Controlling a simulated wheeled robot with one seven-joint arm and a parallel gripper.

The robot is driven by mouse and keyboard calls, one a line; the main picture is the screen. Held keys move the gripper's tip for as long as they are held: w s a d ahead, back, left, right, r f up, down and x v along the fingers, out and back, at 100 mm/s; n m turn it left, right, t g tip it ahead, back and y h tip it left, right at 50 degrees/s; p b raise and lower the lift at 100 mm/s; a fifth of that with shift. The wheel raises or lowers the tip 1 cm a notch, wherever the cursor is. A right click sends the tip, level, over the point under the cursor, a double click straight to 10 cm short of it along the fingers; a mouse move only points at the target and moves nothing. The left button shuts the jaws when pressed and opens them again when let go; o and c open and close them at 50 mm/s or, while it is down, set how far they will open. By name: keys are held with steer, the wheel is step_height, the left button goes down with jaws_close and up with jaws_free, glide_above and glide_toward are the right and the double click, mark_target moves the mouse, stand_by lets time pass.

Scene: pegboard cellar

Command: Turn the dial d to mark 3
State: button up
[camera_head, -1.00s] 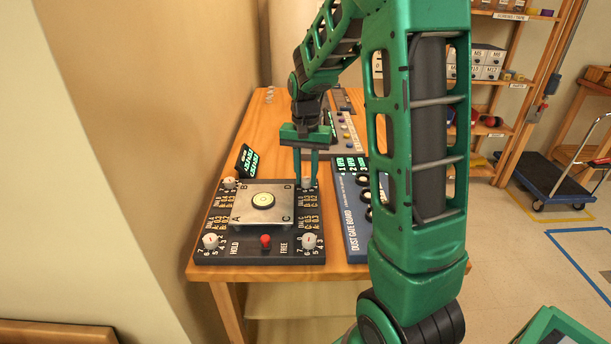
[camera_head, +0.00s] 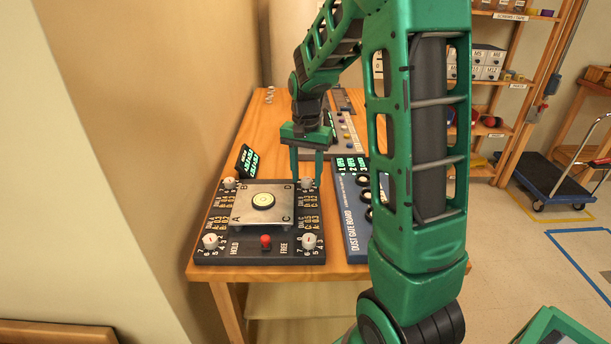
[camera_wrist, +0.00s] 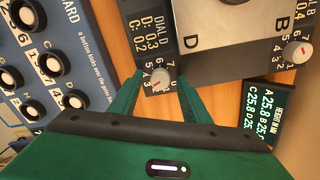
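Dial d is a pale round knob (camera_wrist: 160,78) with a reddish pointer line, at the edge of a dark panel beside the "DIAL D" print. Numbers ring it; I cannot read exactly which mark the pointer meets. In the head view the knob (camera_head: 307,184) sits at the panel's far right corner. My gripper (camera_head: 306,180) is open above it, fingers pointing down. In the wrist view my gripper (camera_wrist: 158,90) has one finger on each side of the knob, with gaps visible; nothing is held.
The panel (camera_head: 225,256) carries other dials (camera_head: 211,241) (camera_head: 309,241), a raised metal plate (camera_head: 240,214) with a round level (camera_head: 263,201), and a red-topped lever (camera_head: 265,240). A small display (camera_wrist: 265,108) stands behind. The dust gate board (camera_head: 357,235) lies close on the right.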

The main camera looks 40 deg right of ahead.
mark_target(306, 179)
step_height(306, 179, up, 11)
steer(key=shift+w+f, duration=0.15)
stand_by(0.5)
steer(key=shift+a, duration=0.1)
stand_by(0.3)
steer(key=s+f+n, duration=0.1)
steer(key=s, duration=0.8)
steer(key=s+a+f+n, duration=0.1)
steer(key=s+f+n, duration=0.1)
steer(key=s, duration=0.8)
steer(key=s+a+f+n, duration=0.1)
steer(key=s+f, duration=0.1)
steer(key=s, duration=0.7)
steer(key=shift+s+a+f+n, duration=0.1)
steer(key=shift+s+f+n, duration=0.05)
steer(key=shift+s+n, duration=0.2)
